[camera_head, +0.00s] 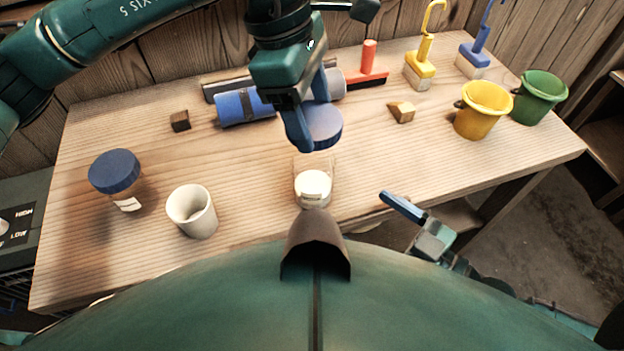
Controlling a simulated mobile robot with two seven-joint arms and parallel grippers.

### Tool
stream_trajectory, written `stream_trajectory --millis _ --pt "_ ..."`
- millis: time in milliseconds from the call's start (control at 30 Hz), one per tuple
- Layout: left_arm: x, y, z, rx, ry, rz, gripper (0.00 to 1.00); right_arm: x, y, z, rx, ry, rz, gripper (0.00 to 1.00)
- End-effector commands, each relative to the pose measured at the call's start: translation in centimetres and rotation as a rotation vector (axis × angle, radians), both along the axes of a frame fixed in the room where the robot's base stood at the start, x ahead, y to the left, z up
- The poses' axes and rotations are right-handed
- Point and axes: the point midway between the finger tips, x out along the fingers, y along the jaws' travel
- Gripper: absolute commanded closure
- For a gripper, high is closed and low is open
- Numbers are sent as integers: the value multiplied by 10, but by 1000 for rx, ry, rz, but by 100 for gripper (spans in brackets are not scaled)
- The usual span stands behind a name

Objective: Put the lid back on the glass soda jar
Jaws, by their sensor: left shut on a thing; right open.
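The glass soda jar (313,188) stands upright near the table's front edge, open at the top, with white contents and a label. My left gripper (309,118) is shut on a round blue lid (325,126) and holds it above and behind the jar, apart from it. The lid is partly hidden by a finger. My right gripper (407,212) is open and empty, low at the table's front edge, to the right of the jar.
On the wooden table (250,160), a blue-lidded jar (115,172) and a white cup (192,212) stand left. Yellow (481,110) and green buckets (539,97) stand right. The table right of the soda jar is clear.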

Motion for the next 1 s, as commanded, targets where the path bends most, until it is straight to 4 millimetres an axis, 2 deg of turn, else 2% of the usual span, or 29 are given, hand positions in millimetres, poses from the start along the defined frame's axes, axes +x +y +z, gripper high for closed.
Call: stream_trajectory --millis 167,700,1000 --pt "0 0 0 0 0 0 53 9 10 1 4 -2 -3 14" --pt "0 0 0 0 0 0 53 68 78 1 4 -1 -3 14" --pt "0 0 0 0 0 0 53 78 91 0 -1 1 -1 14"
